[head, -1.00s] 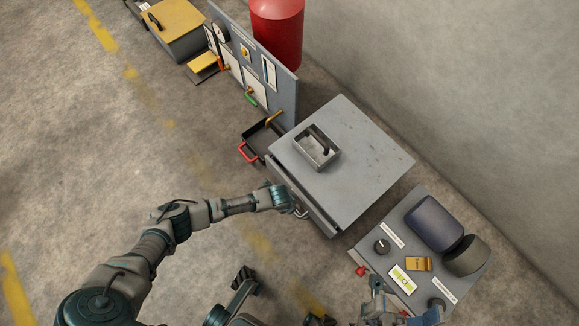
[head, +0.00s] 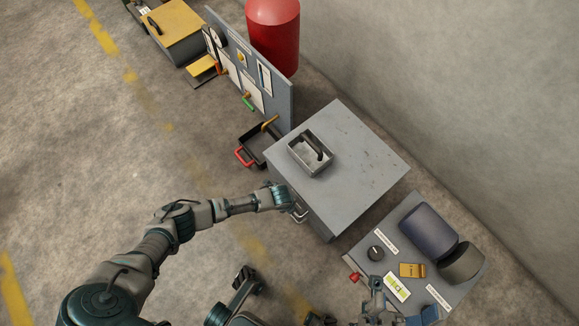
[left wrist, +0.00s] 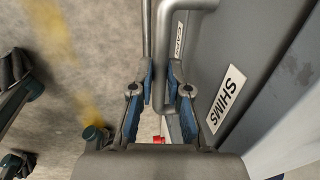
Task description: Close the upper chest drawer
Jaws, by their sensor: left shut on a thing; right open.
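The grey chest (head: 365,165) stands right of my left arm. Its upper drawer front (head: 318,221) looks about flush with the top's edge; any small gap is too fine to tell. My left gripper (head: 294,207) is at the front of the chest, partly hidden by its own wrist. In the left wrist view my left gripper (left wrist: 160,88) is shut on a metal bar handle (left wrist: 164,55), beside grey fronts with a "SHIMS" label (left wrist: 227,97) and a second label. My right gripper (head: 374,291) is open and empty at the lower right, by the grey panel.
An open metal tray (head: 293,154) with a dark handle-shaped item sits on the chest. A grey panel (head: 357,252) with a knob stands at right. A black bin with a red handle (head: 243,157), an upright board and a red cylinder (head: 273,35) stand behind. Floor at left is clear.

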